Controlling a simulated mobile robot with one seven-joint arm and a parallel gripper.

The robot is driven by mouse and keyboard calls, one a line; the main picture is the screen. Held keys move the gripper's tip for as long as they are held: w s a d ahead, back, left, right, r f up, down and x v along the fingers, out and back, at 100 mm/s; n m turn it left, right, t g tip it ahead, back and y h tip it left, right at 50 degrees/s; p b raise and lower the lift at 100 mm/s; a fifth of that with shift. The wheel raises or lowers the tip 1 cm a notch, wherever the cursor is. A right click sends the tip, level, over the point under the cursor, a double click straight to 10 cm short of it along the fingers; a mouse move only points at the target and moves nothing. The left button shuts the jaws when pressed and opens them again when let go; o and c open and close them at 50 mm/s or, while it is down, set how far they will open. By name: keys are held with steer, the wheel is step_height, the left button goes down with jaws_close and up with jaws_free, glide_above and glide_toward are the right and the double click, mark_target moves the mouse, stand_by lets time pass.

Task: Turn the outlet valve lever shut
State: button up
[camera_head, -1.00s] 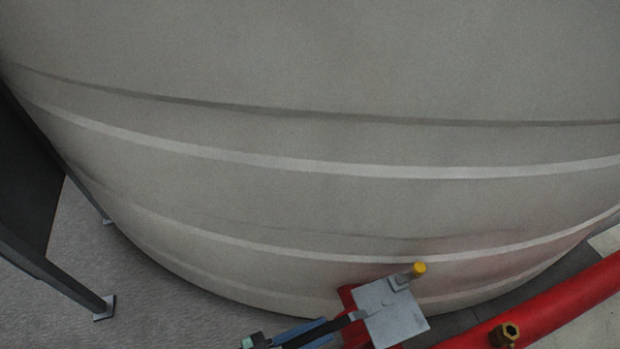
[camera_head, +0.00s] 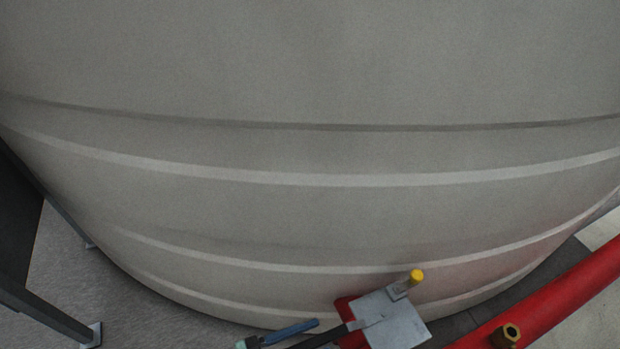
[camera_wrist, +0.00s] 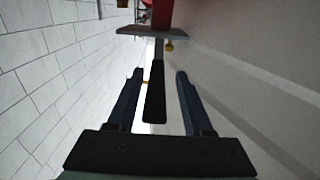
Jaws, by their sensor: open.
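The outlet valve lever is a dark bar (camera_head: 322,338) running down-left from a grey square plate (camera_head: 393,322). In the wrist view the lever's black grip (camera_wrist: 155,95) points toward my palm. My gripper (camera_wrist: 159,73) is open, with one finger on each side of the lever. Gaps show between the lever and both fingers, so it is not clamped. In the head view one blue finger (camera_head: 290,329) lies just above the lever; the rest of my gripper is mostly cut off by the bottom edge. The plate also shows in the wrist view (camera_wrist: 152,31).
A large grey tank (camera_head: 300,220) fills most of the head view behind the valve. A yellow-capped post (camera_head: 416,276) stands at the plate. A red pipe (camera_head: 560,303) with a brass fitting (camera_head: 505,335) runs at lower right. A dark framed stand (camera_head: 45,318) is at left.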

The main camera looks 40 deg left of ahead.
stand_by(0.5)
steer(key=p+v, duration=0.1)
steer(key=v, duration=1.2)
steer(key=shift+w, duration=0.1)
